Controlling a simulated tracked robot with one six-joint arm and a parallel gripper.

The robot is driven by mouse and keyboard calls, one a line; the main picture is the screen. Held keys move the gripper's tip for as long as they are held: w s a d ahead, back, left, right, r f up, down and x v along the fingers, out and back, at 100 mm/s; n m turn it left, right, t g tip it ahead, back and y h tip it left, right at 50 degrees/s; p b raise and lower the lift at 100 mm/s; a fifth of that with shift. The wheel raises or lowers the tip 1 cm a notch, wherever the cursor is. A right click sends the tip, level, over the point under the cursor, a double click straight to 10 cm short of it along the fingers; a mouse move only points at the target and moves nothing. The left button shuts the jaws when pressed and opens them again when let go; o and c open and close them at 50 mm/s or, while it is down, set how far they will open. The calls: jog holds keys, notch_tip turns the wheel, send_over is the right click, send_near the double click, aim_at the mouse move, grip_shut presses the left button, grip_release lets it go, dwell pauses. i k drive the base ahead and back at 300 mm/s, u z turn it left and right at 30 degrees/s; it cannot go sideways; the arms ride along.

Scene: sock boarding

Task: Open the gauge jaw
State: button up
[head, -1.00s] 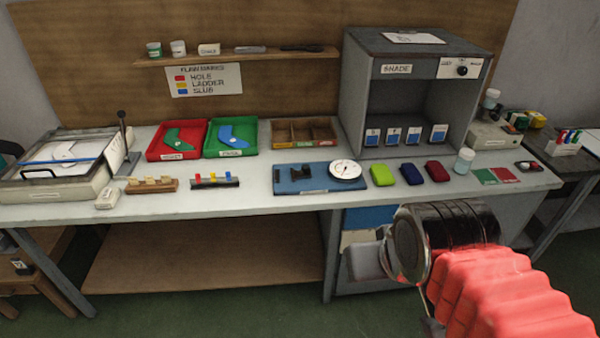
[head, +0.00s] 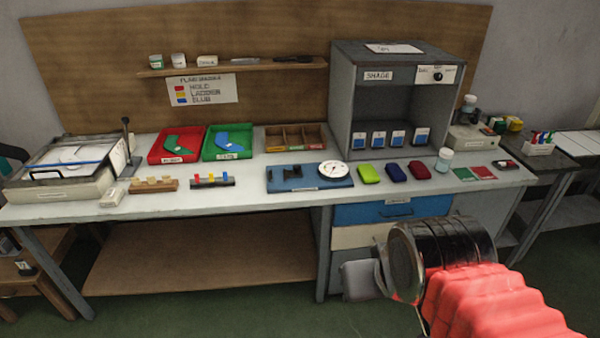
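The gauge is on a blue base plate (head: 340,182) near the front edge of the bench, with a round white dial (head: 333,169) at its right end. Small dark jaw parts (head: 291,172) stand on the plate left of the dial. Whether the jaw is open or shut is too small to tell. My arm, with a red ribbed sleeve and a dark cylinder, reaches in at lower right, in front of and below the bench top. A grey part (head: 362,280) at its left end may be my gripper; its fingers cannot be made out.
Green, navy and dark red pouches (head: 395,171) lie right of the dial. A grey shade cabinet (head: 345,110) stands behind. Red (head: 155,150) and green trays (head: 208,150) and a wooden divided box (head: 270,139) are at the back. Drawers (head: 352,215) are below.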

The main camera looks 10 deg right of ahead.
aim_at(298, 172)
jog(key=k, duration=1)
jog(key=z, duration=0.15)
jog(key=i, duration=1.3)
jog(key=u, duration=0.7)
jog(key=i, duration=0.85)
jog(key=u, duration=0.6)
